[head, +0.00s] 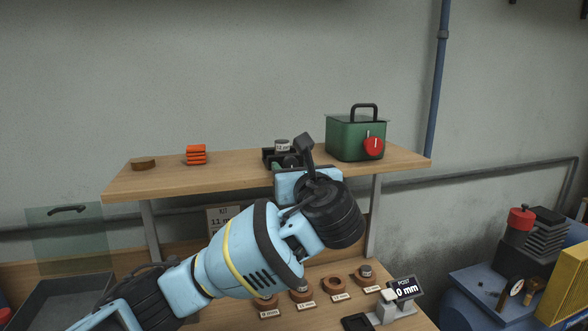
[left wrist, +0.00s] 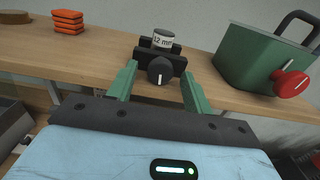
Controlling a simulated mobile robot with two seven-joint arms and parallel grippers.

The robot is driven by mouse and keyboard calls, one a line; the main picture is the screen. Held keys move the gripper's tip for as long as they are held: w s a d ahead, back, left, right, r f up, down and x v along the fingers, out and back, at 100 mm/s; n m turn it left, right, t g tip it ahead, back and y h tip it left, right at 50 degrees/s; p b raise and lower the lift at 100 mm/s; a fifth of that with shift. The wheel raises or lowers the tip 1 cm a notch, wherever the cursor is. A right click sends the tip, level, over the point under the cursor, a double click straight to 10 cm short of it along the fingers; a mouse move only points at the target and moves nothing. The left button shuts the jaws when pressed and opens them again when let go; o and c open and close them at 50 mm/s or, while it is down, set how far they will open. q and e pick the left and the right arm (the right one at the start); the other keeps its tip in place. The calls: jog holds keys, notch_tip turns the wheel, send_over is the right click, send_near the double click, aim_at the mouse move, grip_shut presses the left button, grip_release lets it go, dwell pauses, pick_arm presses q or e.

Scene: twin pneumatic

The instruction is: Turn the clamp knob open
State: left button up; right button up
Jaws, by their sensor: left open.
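The clamp (left wrist: 147,53) is a black fixture at the front edge of the shelf, holding a grey cylinder labelled 12 mm (left wrist: 162,39). Its black round knob (left wrist: 160,71) faces me, with a white line standing nearly upright. In the head view the clamp (head: 268,154) is partly hidden behind my left wrist. My left gripper (left wrist: 159,73) is open, with one green finger on each side of the knob. I see gaps between fingers and knob; how deep the fingers reach around it I cannot tell. My right gripper is not in view.
A green box (head: 345,140) with a red knob (head: 374,147) stands right of the clamp. Orange blocks (head: 196,154) and a brown disc (head: 143,163) lie to the left on the shelf (head: 232,173). Below, the bench holds labelled rings and a 0 mm display (head: 404,288).

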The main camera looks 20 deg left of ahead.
pick_arm(q)
jog(key=shift+c, duration=0.2)
jog(key=c, duration=0.9)
jog(key=shift+n, duration=1.4)
jog(key=o, duration=0.9)
jog(key=shift+o, duration=0.2)
jog(key=v, duration=0.7)
jog(key=shift+s+d, duration=0.25)
jog(key=shift+s, duration=0.1)
